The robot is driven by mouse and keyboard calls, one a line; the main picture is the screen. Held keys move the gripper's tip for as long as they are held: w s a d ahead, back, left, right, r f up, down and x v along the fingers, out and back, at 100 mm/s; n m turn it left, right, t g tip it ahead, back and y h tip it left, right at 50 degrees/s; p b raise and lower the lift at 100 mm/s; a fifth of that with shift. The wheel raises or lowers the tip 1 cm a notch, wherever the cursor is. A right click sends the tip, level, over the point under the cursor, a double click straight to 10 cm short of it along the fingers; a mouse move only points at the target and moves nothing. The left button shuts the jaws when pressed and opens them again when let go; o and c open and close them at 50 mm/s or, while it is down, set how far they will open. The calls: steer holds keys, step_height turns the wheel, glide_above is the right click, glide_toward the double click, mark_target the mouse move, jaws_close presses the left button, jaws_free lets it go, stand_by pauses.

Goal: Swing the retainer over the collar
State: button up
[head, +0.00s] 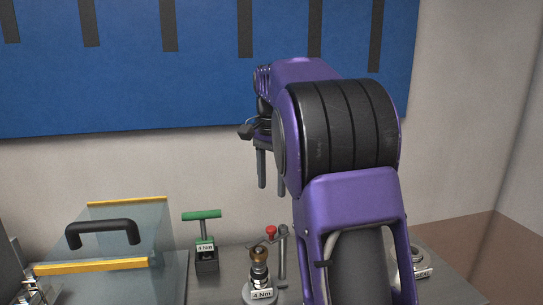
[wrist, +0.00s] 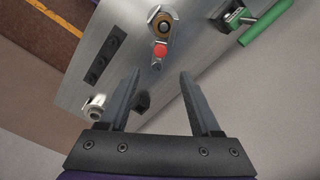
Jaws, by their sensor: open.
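A brass-topped fitting (head: 259,262), which looks like the collar, stands upright on a round base labelled 4 Nm on the bench. Close behind it, a small arm with a red knob (head: 271,231) sits at a grey post (head: 283,255); this looks like the retainer. In the wrist view the red knob (wrist: 160,51) lies just below the brass ring (wrist: 163,26). Whether the arm overlaps the ring I cannot tell. My gripper (head: 271,186) is open and empty, pointing down above the bench. In the wrist view its fingertips (wrist: 160,74) lie apart, below the knob.
A green T-handle (head: 202,215) on a 4 Nm block stands left of the fitting. A clear guard (head: 125,240) with a black handle and yellow edges is further left. My arm hides the bench's right part, where a ring-shaped fitting (head: 418,255) partly shows.

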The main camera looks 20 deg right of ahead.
step_height(320, 180, up, 6)
steer(key=shift+f, duration=0.1)
stand_by(0.6)
